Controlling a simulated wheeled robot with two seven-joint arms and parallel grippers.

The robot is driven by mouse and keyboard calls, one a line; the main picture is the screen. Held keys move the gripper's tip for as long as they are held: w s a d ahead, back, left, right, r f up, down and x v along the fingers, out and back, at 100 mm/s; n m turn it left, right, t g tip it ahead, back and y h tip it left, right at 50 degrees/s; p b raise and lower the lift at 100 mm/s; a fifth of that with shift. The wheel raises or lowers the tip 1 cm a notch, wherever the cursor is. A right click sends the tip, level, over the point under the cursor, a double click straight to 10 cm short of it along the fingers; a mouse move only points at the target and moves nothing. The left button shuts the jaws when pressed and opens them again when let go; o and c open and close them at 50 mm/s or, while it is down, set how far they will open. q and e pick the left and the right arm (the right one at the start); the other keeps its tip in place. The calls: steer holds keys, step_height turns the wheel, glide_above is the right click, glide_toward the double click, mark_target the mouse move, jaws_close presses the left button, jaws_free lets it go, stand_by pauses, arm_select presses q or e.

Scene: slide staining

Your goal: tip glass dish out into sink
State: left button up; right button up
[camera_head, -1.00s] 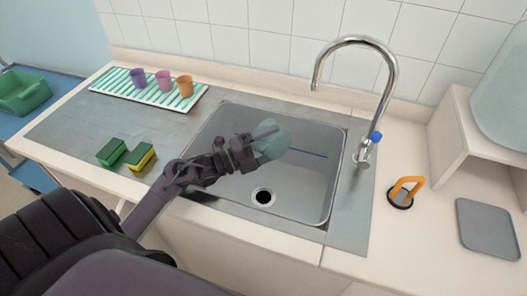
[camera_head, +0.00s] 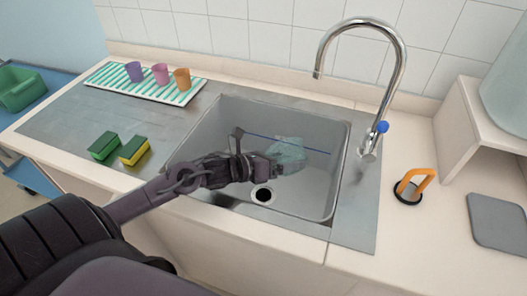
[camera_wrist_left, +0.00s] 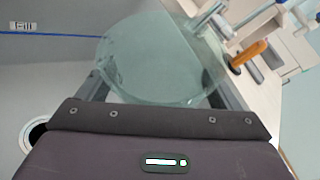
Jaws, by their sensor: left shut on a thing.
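The glass dish (camera_head: 290,152) is a clear greenish round dish. My left gripper (camera_head: 270,164) is shut on it and holds it over the sink (camera_head: 230,118), above the basin floor. In the head view the dish looks tilted. In the left wrist view the dish (camera_wrist_left: 155,60) fills the middle, between my two fingers (camera_wrist_left: 160,92). I cannot see any contents in it. The sink is a grey steel basin with a round drain (camera_head: 263,195) near its front. My right gripper is not in view.
A chrome tap (camera_head: 392,90) with a blue knob stands at the sink's right. Several cups stand on a striped mat (camera_head: 120,78). Green and yellow sponges (camera_head: 134,150) lie left of the sink.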

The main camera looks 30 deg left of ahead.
mark_target(287, 174)
arm_select(q)
steer(key=d+b, duration=0.1)
steer(key=d+f+m+y+b, duration=0.1)
steer(key=d+m+b, duration=0.1)
steer(key=shift+s+f+y, duration=0.3)
steer(key=shift+f, duration=0.05)
steer(key=shift+s+d+r+m+y+b, duration=0.1)
steer(key=shift+d+r+m+y+b, duration=0.15)
steer(key=shift+d+m+y+b, duration=0.3)
steer(key=shift+s+d+r+m+y+b, duration=0.1)
steer(key=shift+d+r+m+y+b, duration=0.2)
steer(key=shift+m+b, duration=0.5)
steer(key=shift+d, duration=0.1)
steer(key=shift+r, duration=0.1)
steer(key=shift+r, duration=0.1)
